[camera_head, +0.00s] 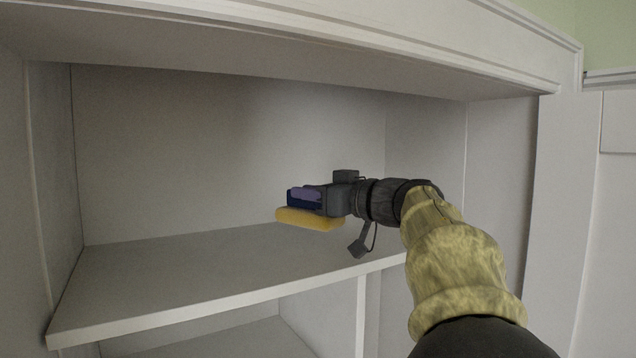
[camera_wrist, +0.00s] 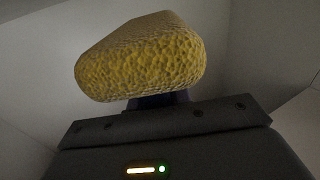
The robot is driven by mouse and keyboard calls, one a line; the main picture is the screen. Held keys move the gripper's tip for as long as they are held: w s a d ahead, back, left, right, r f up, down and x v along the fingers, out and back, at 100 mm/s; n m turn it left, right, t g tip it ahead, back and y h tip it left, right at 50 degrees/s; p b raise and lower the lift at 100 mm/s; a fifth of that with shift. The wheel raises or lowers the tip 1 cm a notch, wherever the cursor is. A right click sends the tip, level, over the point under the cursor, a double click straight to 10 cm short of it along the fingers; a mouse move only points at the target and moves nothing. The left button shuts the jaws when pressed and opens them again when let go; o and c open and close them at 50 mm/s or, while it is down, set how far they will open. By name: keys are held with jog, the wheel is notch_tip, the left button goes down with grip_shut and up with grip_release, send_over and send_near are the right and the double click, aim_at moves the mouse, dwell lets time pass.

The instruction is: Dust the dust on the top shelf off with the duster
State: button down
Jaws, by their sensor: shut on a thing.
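The duster (camera_head: 310,218) has a yellow, rough-textured head and a dark blue and purple upper part. My gripper (camera_head: 308,197) is shut on the duster's upper part, with the yellow head hanging below it. They are inside the cabinet, over the top shelf (camera_head: 200,267). The yellow head shows large in the wrist view (camera_wrist: 140,58), beyond the dark gripper body. The head seems slightly above the shelf board; I cannot tell for sure whether it touches. I cannot make out any dust on the visible part of the shelf.
The white cabinet has a left side wall (camera_head: 50,170), a back panel (camera_head: 220,150) and a right side wall (camera_head: 425,145). An overhanging top (camera_head: 260,50) is above my arm. A lower shelf (camera_head: 225,342) shows beneath. The left part of the top shelf is clear.

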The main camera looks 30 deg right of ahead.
jog(key=shift+w+a+r, duration=0.15)
jog(key=shift+w+r, duration=0.1)
jog(key=shift+r, duration=0.35)
jog(key=shift+s+r, duration=0.1)
jog(key=shift+r, duration=0.2)
